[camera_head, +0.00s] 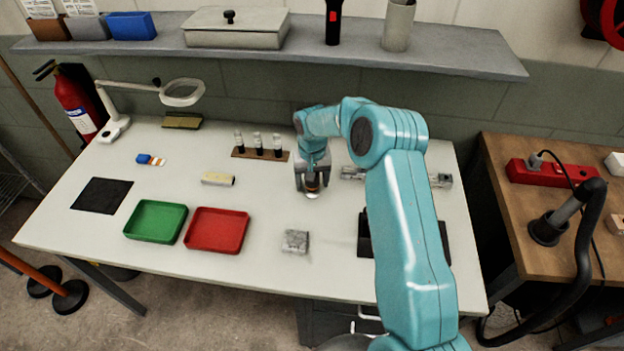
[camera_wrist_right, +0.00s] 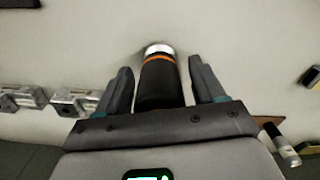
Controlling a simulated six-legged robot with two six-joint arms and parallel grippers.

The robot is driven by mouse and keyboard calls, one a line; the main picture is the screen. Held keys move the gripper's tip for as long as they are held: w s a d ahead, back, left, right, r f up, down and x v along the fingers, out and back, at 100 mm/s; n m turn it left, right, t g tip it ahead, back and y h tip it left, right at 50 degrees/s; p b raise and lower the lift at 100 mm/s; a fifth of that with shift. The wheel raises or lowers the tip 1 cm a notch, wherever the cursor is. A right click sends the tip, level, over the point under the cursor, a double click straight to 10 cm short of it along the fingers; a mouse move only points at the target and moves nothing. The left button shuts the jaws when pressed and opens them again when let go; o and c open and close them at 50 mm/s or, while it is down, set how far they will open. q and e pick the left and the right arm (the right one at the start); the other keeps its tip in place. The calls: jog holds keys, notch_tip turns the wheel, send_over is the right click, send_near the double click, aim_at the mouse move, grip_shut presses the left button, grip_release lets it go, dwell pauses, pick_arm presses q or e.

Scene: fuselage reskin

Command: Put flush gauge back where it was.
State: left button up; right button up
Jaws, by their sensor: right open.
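The flush gauge, a black cylinder with an orange ring and a bright metal end, appears between the fingers in the right wrist view (camera_wrist_right: 158,82). In the head view only its lower part (camera_head: 312,186) shows below my right gripper, at the white table's middle. My right gripper (camera_head: 311,184) is open, with one finger on each side of the gauge; gaps show beside it in the wrist view (camera_wrist_right: 161,76). The gauge's upper part is hidden in the head view. My left gripper is not in view.
A wooden rack with small vials (camera_head: 260,153) stands left of the gripper. Metal clamp-like pieces (camera_head: 353,173) lie to the right, partly behind my arm. A grey block (camera_head: 295,241), red tray (camera_head: 217,231) and green tray (camera_head: 156,220) lie nearer the front. A shelf (camera_head: 330,55) runs behind.

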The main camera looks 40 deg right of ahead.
jog(key=shift+r, duration=0.35)
notch_tip(320, 180, up, 12)
jog(key=shift+f+b, duration=0.2)
jog(key=shift+b, duration=0.6)
